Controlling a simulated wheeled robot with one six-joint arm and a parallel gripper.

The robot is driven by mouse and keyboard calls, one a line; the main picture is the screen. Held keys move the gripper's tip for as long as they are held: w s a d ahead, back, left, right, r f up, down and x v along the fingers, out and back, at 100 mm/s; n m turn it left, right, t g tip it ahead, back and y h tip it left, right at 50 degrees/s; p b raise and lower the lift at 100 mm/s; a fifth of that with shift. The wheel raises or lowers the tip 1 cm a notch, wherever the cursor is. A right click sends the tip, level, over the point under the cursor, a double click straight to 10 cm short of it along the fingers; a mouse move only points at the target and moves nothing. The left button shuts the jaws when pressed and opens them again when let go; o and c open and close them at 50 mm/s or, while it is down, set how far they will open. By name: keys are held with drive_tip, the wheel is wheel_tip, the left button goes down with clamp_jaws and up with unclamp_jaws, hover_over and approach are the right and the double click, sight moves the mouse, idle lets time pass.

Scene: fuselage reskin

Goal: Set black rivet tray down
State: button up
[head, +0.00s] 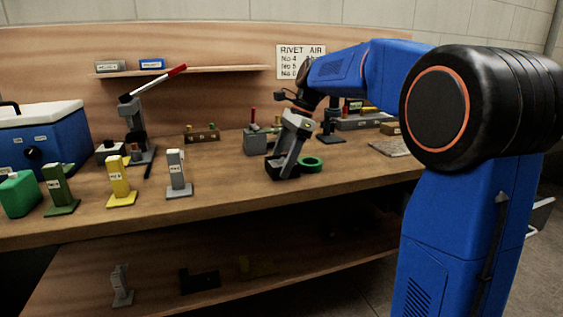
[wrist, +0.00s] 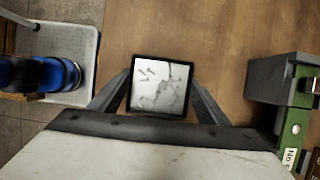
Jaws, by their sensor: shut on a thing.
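The black rivet tray (wrist: 160,110) is square with a black rim and a pale inside, and several small rivets lie in it. In the wrist view it sits between the two fingers of my gripper (wrist: 160,90), which is shut on it. In the head view, my gripper (head: 286,161) points down at the workbench (head: 230,190), with the dark tray (head: 273,169) at its tip. The tray is at or just above the bench top; I cannot tell whether it touches.
A green ring (head: 310,165) lies close to the tray's right. A grey block (head: 256,141) stands behind it. Grey (head: 178,173), yellow (head: 120,181) and dark green (head: 59,189) labelled stands are to the left. Bench top in front of the tray is bare.

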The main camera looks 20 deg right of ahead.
drive_tip(key=shift+f, duration=0.1)
drive_tip(key=o, duration=1.3)
drive_tip(key=v, duration=1.2)
